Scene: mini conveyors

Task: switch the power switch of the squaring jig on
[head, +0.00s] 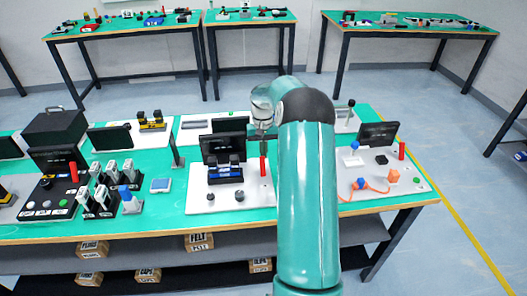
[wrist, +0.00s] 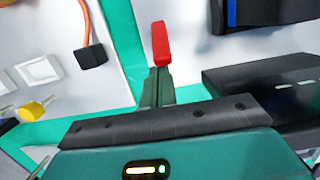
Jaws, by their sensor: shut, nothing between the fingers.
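A white-based station (head: 218,203) stands mid-table, with a dark screen (head: 223,147), a blue-and-black fixture (head: 225,173) and two dark knobs. I take it for the squaring jig; no label is readable. A red lever (head: 263,167) stands upright at its right side. A red lever also shows in the wrist view (wrist: 160,44), just beyond the fingertips. My gripper (wrist: 158,72) is shut and empty, pointing at the lever's lower end. I cannot tell whether they touch. In the head view my arm hides part of the station's right side, and the fingers are hard to make out.
Right of my arm is another white station (head: 405,184) with a screen, a red lever and an orange cord. Left are upright switch-like blocks (head: 104,187) and a black station (head: 52,198). A dark box-shaped part (wrist: 265,88) lies close right of the fingers in the wrist view.

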